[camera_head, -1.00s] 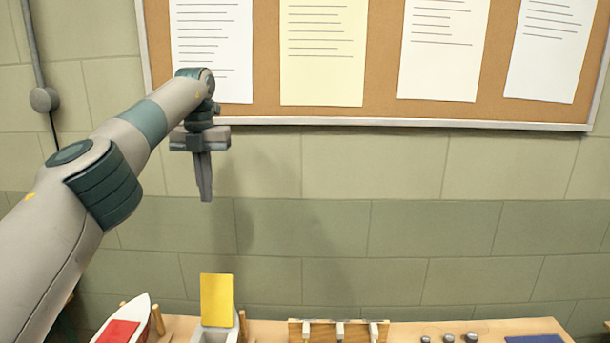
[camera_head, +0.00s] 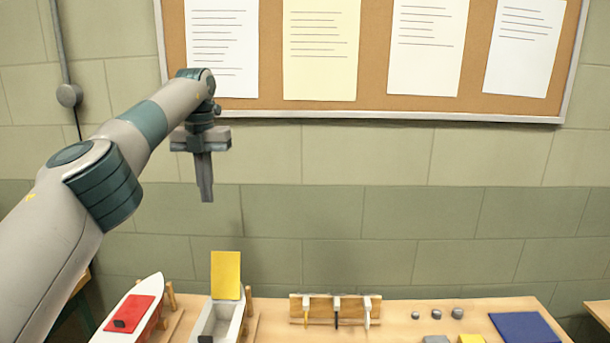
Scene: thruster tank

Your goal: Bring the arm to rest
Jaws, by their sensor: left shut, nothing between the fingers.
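My left arm (camera_head: 158,120) comes in from the left and is raised in front of the wall. My left gripper (camera_head: 206,198) hangs from it, pointing down, with its fingers shut and nothing between them. It is in the air above the table and touches nothing. My right gripper is not in view.
Below is a wooden table (camera_head: 395,325). On it are a boat with a red panel (camera_head: 138,308), a grey boat hull (camera_head: 217,320) with an upright yellow panel (camera_head: 226,275), a tool rack (camera_head: 335,309), small grey pieces (camera_head: 437,315) and a blue mat (camera_head: 525,328). A pinboard (camera_head: 375,108) hangs behind.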

